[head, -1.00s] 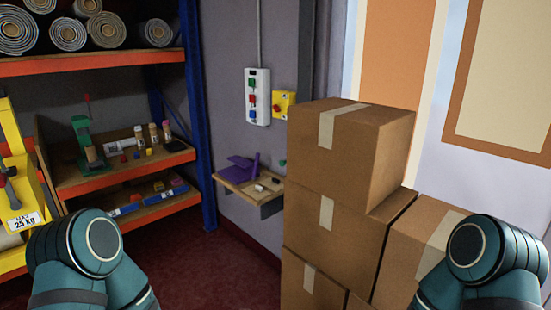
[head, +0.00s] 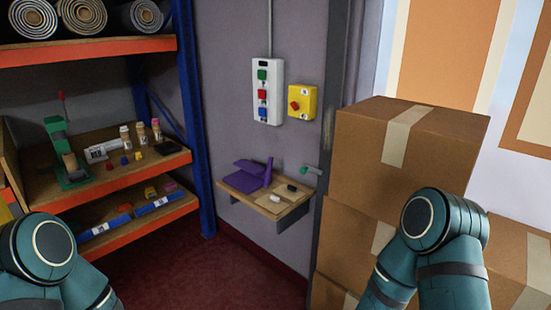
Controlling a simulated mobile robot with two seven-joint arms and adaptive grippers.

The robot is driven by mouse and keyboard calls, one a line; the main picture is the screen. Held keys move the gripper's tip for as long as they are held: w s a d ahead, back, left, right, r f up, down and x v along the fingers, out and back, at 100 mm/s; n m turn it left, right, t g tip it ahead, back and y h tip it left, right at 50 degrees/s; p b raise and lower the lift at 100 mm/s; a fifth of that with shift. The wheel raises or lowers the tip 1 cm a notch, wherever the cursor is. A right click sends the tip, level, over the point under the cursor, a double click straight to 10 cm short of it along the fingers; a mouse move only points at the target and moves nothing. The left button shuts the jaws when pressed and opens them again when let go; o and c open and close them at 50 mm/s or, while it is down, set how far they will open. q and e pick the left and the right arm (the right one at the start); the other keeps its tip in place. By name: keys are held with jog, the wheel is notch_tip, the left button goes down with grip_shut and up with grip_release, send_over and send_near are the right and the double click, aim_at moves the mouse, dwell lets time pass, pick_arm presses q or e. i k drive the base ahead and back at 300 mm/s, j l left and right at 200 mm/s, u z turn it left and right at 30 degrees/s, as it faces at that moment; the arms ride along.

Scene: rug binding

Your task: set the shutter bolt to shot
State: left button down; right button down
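A small green handle on a grey stub (head: 309,170) sits low on the door frame, left of the stacked boxes. It looks like the shutter bolt, but it is small and partly beside the boxes, so I cannot tell its position. Part of my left arm is at the lower left and part of my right arm is in front of the boxes. Neither gripper is in view.
Stacked cardboard boxes (head: 400,155) stand at the right, close to the green handle. A small wall shelf (head: 245,188) with a purple holder juts out left of it. A white button box (head: 266,90) and a yellow switch box (head: 302,103) hang above. Red floor is clear before the shelf.

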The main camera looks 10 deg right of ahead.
aim_at(303, 170)
jog(key=i+j+u, duration=0.1)
jog(key=i, duration=0.25)
jog(key=i+j+u, duration=0.1)
jog(key=i+j, duration=0.15)
jog(key=i, duration=0.15)
jog(key=i+j+u, duration=0.1)
jog(key=i, duration=0.3)
jog(key=i+l+u, duration=0.15)
jog(key=i+l, duration=0.25)
jog(key=i, duration=0.1)
